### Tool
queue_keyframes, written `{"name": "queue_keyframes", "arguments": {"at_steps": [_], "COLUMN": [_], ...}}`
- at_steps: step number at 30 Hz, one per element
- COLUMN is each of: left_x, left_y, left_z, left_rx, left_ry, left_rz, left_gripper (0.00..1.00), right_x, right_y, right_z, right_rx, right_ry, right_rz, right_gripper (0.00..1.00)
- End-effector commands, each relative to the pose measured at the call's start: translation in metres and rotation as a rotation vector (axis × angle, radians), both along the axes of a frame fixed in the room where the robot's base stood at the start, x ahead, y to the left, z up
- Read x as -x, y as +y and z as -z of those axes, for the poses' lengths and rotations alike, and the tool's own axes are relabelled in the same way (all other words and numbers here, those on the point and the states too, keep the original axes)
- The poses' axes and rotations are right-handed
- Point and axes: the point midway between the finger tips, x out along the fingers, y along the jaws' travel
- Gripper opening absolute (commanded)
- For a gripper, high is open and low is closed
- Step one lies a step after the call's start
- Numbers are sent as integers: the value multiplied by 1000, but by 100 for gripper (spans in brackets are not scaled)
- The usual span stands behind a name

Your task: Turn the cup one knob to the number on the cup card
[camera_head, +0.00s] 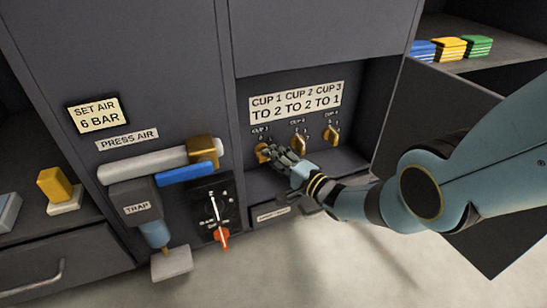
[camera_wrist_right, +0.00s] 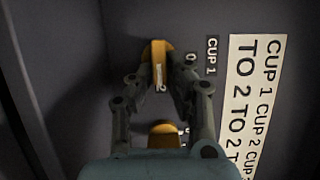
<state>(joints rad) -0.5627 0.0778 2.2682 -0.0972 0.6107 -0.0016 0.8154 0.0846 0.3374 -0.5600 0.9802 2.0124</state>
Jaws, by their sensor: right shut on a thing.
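The cup card (camera_head: 296,101) is white and reads CUP 1 TO 2, CUP 2 TO 2, CUP 3 TO 1. It also shows sideways in the right wrist view (camera_wrist_right: 252,95). The yellow cup one knob (camera_head: 262,152) is leftmost of three below the card. My right gripper (camera_head: 267,154) is shut on it, with a finger on each side in the right wrist view, where the knob (camera_wrist_right: 160,62) has a pale pointer mark. My left gripper is not in view.
The cup two knob (camera_head: 298,143) and cup three knob (camera_head: 331,134) sit to the right in the same recess. A recess wall stands close by.

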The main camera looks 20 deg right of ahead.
Motion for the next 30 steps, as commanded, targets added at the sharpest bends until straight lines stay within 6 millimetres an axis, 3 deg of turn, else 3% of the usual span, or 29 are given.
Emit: {"name": "queue_keyframes", "arguments": {"at_steps": [5, 6, 11, 23, 30], "left_x": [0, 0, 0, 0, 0], "left_y": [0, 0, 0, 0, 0], "left_z": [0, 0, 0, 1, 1], "left_rx": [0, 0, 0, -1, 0], "left_ry": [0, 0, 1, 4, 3], "left_rz": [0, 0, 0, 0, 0], "left_gripper": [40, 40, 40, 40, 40], "right_x": [2, 2, 2, 5, 29], "right_y": [-2, -3, -2, -3, -13], "right_z": [3, 3, 2, 2, 3], "right_rx": [1, 2, 1, 3, 3], "right_ry": [6, 6, 5, 3, 4], "right_rz": [3, 3, 3, 2, 2], "right_gripper": [0, 16, 36, 37, 37]}}
